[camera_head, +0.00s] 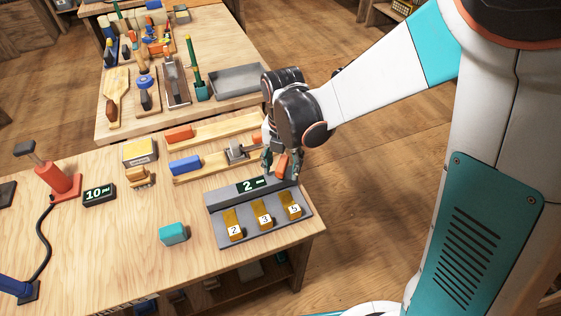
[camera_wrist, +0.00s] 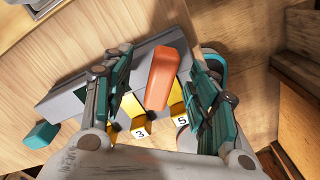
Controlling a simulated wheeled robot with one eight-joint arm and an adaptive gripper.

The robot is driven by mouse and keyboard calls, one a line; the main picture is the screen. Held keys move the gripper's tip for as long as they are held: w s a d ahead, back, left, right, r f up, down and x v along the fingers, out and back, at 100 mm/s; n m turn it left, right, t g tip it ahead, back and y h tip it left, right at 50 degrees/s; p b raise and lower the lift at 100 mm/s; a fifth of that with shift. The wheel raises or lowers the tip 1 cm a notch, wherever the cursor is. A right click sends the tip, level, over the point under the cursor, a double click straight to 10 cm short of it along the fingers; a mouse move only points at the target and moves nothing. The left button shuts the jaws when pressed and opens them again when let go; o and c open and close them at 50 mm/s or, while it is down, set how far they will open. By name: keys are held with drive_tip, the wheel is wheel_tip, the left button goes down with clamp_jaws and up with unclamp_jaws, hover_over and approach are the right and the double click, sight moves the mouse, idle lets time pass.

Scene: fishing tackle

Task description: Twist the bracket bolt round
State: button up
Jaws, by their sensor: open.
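My gripper (camera_head: 281,168) is open above the back right part of the grey tray with the numbered pieces. An orange block (camera_wrist: 165,75) shows between its two fingers (camera_wrist: 163,88) in the wrist view, with a gap on each side. The block also shows at the fingers in the head view (camera_head: 282,164); I cannot tell what it rests on. A small grey metal bracket (camera_head: 237,153) is on a wooden rail, left of my gripper. No bolt can be made out clearly on it.
The grey tray (camera_head: 217,220) has a display reading 2 and yellow pieces marked 2, 3 and 5. A teal block (camera_head: 173,233) lies to its left. A blue block (camera_head: 185,164) and a red-orange block (camera_head: 179,134) lie on the rails. The table's right edge is close.

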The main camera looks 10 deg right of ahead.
drive_tip(key=shift+r+p, duration=2.45)
drive_tip(key=shift+r, duration=1.05)
